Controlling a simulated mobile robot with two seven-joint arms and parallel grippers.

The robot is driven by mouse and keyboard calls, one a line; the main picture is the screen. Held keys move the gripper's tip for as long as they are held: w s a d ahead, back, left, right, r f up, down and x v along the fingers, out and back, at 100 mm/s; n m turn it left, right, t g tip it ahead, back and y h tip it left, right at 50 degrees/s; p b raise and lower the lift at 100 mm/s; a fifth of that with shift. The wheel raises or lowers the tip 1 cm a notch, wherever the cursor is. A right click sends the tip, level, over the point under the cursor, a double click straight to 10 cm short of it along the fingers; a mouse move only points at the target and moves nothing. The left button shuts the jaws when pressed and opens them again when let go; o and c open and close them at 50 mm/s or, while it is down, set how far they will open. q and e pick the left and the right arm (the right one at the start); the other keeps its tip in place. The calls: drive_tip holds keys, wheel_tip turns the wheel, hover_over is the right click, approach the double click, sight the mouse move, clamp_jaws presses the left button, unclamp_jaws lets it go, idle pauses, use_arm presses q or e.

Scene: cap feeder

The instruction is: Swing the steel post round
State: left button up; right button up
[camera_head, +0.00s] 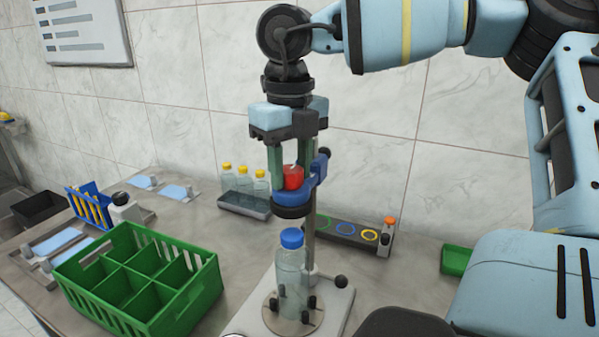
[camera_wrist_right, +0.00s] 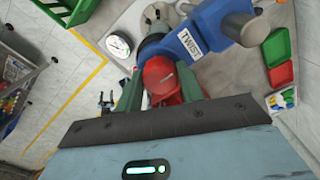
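The steel post (camera_head: 310,245) rises from a pale base plate (camera_head: 335,312) and carries a blue arm with a dark-rimmed blue head (camera_head: 292,199). The arm (camera_wrist_right: 207,33) is marked TWIST in the right wrist view. A red knob (camera_head: 293,177) tops the head; it also shows in the wrist view (camera_wrist_right: 160,78). My right gripper (camera_head: 292,172) points down with its green fingers on both sides of the knob, seemingly touching it. A clear bottle (camera_head: 291,268) with a blue cap (camera_head: 292,238) stands upright below the head, apart from it. My left gripper is not in view.
A green divided crate (camera_head: 190,305) stands at the left. Yellow-capped bottles (camera_head: 243,182) stand in a dark tray (camera_head: 243,206) behind. A dark strip with coloured rings (camera_head: 345,231) and an orange-topped device (camera_head: 387,235) lie right of the post. A green tray (camera_head: 455,260) sits farther right.

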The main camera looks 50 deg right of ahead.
drive_tip(key=c, duration=0.3)
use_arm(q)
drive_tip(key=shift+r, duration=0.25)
use_arm(e)
drive_tip(key=shift+s+d+n, duration=0.25)
drive_tip(key=shift+s+n, duration=0.3)
drive_tip(key=shift+n, duration=0.2)
drive_tip(key=shift+s+d+n, duration=0.25)
drive_tip(key=shift+s+n, duration=0.25)
drive_tip(key=shift+n, duration=0.25)
drive_tip(key=shift+s+d+n+p, duration=0.15)
drive_tip(key=shift+s+n+p, duration=0.15)
drive_tip(key=shift+n, duration=0.1)
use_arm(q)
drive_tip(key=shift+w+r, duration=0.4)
use_arm(e)
drive_tip(key=shift+s+d+n, duration=0.6)
drive_tip(key=shift+s+n, duration=0.05)
drive_tip(key=shift+n, duration=0.55)
